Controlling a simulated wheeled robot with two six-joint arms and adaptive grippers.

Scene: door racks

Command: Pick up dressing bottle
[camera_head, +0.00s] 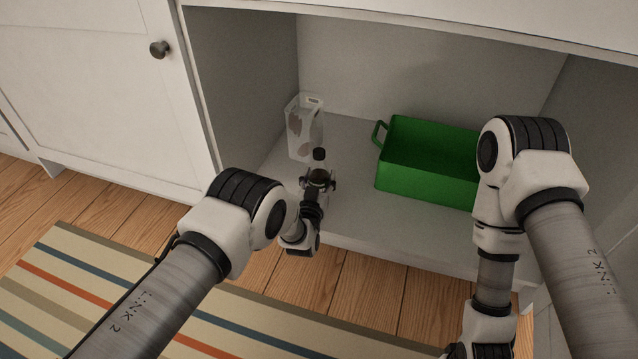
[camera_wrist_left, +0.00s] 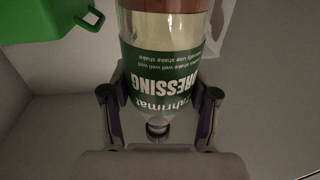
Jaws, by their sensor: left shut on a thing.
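The dressing bottle (camera_wrist_left: 160,50) has a green label with white lettering and fills the middle of the left wrist view. In the head view its dark cap (camera_head: 319,154) shows above my left gripper (camera_head: 318,184), inside the open cabinet. My left gripper, also in the left wrist view (camera_wrist_left: 160,112), is shut on the bottle, one finger on each side of it. Most of the bottle is hidden by the gripper in the head view. The bottle looks roughly upright. My right arm is at the right, and its gripper is out of view.
A green bin (camera_head: 425,183) with a handle stands on the cabinet floor (camera_head: 350,205) to the right of the bottle. A clear container (camera_head: 304,130) stands behind the bottle near the left cabinet wall. A white door (camera_head: 100,85) is at the left. A striped rug (camera_head: 60,290) lies on the wooden floor.

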